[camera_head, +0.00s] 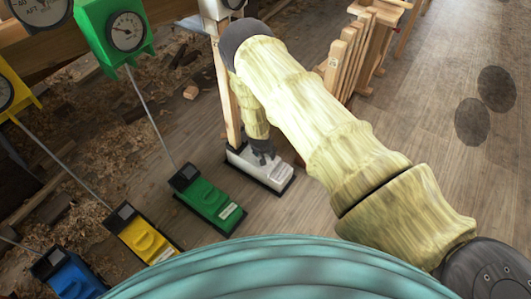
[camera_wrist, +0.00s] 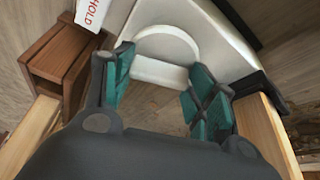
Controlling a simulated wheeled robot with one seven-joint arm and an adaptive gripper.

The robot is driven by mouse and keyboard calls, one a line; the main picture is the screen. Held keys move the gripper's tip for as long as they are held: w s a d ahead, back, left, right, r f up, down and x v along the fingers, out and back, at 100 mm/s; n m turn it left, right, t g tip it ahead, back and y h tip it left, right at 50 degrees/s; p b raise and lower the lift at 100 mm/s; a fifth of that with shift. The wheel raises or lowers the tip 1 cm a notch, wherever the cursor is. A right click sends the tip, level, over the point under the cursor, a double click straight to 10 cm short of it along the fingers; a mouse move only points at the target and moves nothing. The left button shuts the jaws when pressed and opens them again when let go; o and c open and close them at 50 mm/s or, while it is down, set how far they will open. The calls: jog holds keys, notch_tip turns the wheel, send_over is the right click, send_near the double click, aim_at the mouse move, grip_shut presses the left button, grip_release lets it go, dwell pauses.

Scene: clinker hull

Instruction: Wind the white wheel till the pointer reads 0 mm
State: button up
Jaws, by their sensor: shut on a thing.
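The white jack unit (camera_head: 240,160) stands on the floor at the end of the row, with a dark base and a label. My gripper (camera_head: 262,154) reaches down onto its top. In the wrist view my gripper (camera_wrist: 162,88) has its teal-padded fingers spread around a rounded white part, which I take for the white wheel (camera_wrist: 165,45). The fingers hold it at its sides; exact contact is hard to see. The white gauge housing (camera_head: 215,8) shows only in part at the top, behind my arm. Its face and pointer are hidden, so I cannot read it.
Green (camera_head: 208,198), yellow (camera_head: 143,234) and blue (camera_head: 68,272) units stand to the left. A green gauge (camera_head: 118,32) hangs above. A wooden rack (camera_head: 350,50) stands close right of my arm. A tag reading HOLD (camera_wrist: 92,12) is near the fingers. Floor at right is clear.

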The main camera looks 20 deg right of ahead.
dwell(0.4)
jog(key=o, duration=1)
jog(key=shift+r, duration=0.1)
jog(key=v, duration=1.1)
jog(key=shift+s+a+r, duration=0.1)
jog(key=shift+a+r, duration=0.05)
jog(key=shift+r, duration=0.2)
